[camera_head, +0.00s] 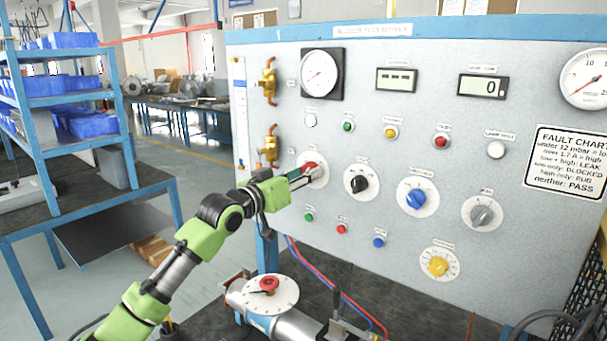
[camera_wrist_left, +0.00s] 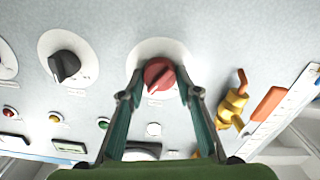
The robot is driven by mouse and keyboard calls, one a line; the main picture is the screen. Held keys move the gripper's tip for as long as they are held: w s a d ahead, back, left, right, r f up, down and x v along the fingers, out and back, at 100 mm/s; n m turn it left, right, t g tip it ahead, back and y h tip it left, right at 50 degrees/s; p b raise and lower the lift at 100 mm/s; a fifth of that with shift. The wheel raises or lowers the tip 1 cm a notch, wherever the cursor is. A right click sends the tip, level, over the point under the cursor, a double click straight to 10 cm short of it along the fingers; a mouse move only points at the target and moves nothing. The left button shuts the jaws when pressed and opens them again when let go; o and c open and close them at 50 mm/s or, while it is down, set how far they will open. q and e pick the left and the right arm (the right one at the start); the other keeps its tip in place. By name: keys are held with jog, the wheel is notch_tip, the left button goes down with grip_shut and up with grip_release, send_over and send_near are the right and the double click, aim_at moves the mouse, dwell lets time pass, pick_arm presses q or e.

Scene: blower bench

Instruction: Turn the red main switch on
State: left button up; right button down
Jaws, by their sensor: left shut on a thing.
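The red main switch (camera_head: 309,168) is a red rotary knob on a white round plate, at the left of the grey panel. It also shows in the left wrist view (camera_wrist_left: 158,73), between my fingertips. My left gripper (camera_head: 300,177) reaches the knob from the lower left and is shut on it, with one finger on each side. In the left wrist view the left gripper (camera_wrist_left: 160,92) has its teal fingers along the knob's sides. The fingers and hand hide part of the knob and plate in the head view. My right gripper is not in view.
Black (camera_head: 360,184), blue (camera_head: 416,198), grey (camera_head: 482,215) and yellow (camera_head: 438,266) knobs sit to the right on the panel (camera_head: 400,125). Brass valves (camera_head: 268,82) stick out at its left edge. A blower with a red-knobbed disc (camera_head: 270,293) stands below the panel.

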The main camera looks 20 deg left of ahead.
pick_arm(q)
jog(key=shift+r+m, duration=0.1)
jog(key=shift+m, duration=1)
jog(key=o, duration=1.1)
jog(key=v, duration=1.2)
jog(key=shift+w, duration=0.1)
